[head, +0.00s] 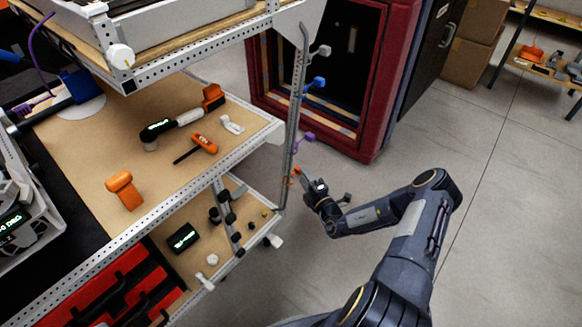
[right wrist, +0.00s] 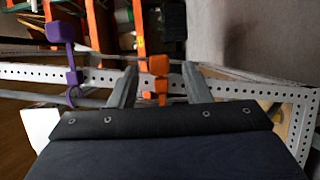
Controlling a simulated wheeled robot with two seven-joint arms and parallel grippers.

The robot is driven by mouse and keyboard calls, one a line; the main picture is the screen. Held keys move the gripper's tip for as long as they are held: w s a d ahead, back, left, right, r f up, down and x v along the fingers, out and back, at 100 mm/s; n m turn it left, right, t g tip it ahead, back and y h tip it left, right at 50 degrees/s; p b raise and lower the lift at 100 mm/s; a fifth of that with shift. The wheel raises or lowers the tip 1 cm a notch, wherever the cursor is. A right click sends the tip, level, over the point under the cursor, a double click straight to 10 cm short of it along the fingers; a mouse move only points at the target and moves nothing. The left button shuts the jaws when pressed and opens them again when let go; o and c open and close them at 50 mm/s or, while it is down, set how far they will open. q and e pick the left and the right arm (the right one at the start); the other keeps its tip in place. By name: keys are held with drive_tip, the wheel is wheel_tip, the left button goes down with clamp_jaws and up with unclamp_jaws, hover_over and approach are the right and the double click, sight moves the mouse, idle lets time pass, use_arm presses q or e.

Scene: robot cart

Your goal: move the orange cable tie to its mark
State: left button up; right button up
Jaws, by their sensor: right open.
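The orange cable tie (head: 296,171) is on the upright post at the cart's near right corner, below a purple tie. In the right wrist view the orange cable tie (right wrist: 158,66) shows its blocky head and narrow strap between my two fingers. My right gripper (head: 306,178) is open beside the post, at about the tie's height. In the right wrist view its fingers (right wrist: 160,85) stand apart on either side of the tie; I cannot tell whether they touch it. I cannot make out the mark. My left gripper is not in view.
A purple tie (head: 303,136), a blue tie (head: 316,82) and a grey tie (head: 321,51) sit higher on the post. The cart's middle shelf (head: 95,160) holds several tools. A red cabinet (head: 375,130) stands behind. The floor (head: 510,240) to the right is clear.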

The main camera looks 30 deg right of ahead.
sight(297, 168)
drive_tip(key=w+b, duration=0.1)
drive_tip(key=w, duration=0.5)
drive_tip(key=shift+b, duration=0.35)
drive_tip(key=shift+c, duration=0.4)
clamp_jaws()
